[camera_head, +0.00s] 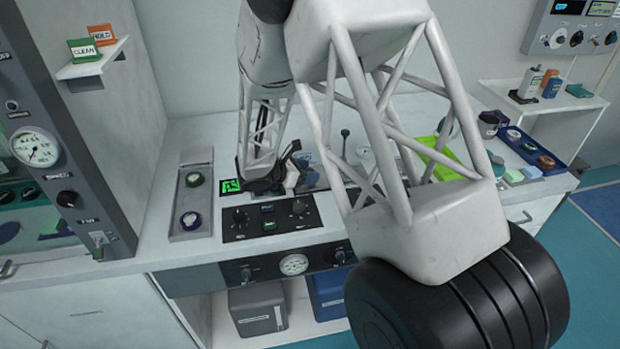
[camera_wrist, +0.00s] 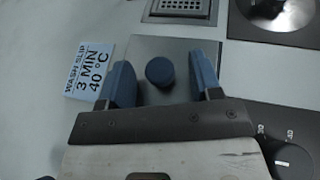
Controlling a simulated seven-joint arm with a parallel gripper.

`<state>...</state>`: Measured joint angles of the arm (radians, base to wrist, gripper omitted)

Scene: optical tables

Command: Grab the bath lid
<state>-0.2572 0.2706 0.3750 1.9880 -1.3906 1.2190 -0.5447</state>
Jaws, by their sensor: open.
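The bath lid (camera_wrist: 148,48) shows in the wrist view as a flat grey metal plate with a round dark blue knob (camera_wrist: 160,71). My gripper (camera_wrist: 162,64) is open, with one blue finger on each side of the knob. A gap shows between the knob and each finger. How high the fingertips are relative to the knob is hard to tell. In the head view my gripper (camera_head: 287,176) is low over the bench behind the control panel. My arm hides most of the lid there.
A wash slip label (camera_wrist: 90,70) lies left of the lid. A drain grate (camera_wrist: 182,6) and a round metal dish (camera_wrist: 282,12) lie beyond it. A control panel (camera_head: 270,222) stands in front. A grey tray (camera_head: 190,180) is left, a green tray (camera_head: 445,160) right.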

